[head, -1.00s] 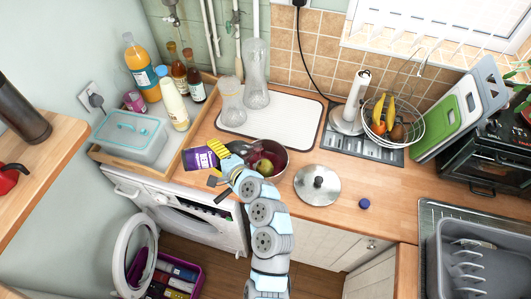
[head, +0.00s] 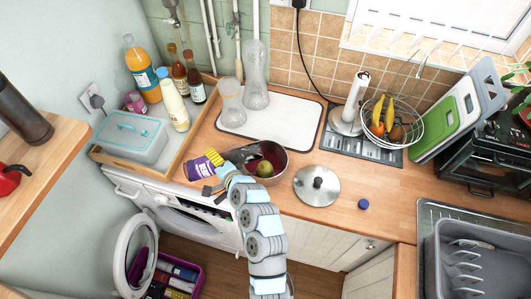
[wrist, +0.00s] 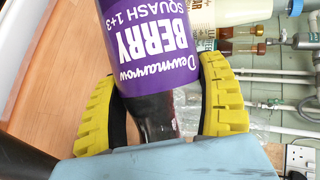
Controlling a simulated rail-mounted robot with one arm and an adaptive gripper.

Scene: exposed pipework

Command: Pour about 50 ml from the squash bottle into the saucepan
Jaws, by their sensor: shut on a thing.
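My gripper (head: 217,160) is shut on the squash bottle (head: 200,169), which has a purple label reading "BERRY SQUASH". In the wrist view the label (wrist: 155,45) fills the top, and the dark neck runs down between the yellow fingers. In the head view the bottle lies slanted beside the saucepan (head: 280,157), apart from it on its left, with its base to the lower left. Its mouth is hidden by my gripper and wrist. The saucepan sits on the counter and has a reddish inside with a green fruit (head: 264,169) in it. No stream of liquid shows.
A pan lid (head: 317,186) and a small blue cap (head: 364,204) lie right of the saucepan. A wooden tray (head: 178,150) with several bottles and a lidded box is at the left. Glass vessels (head: 232,104) stand behind on a white mat. The washing machine door (head: 132,246) hangs open below.

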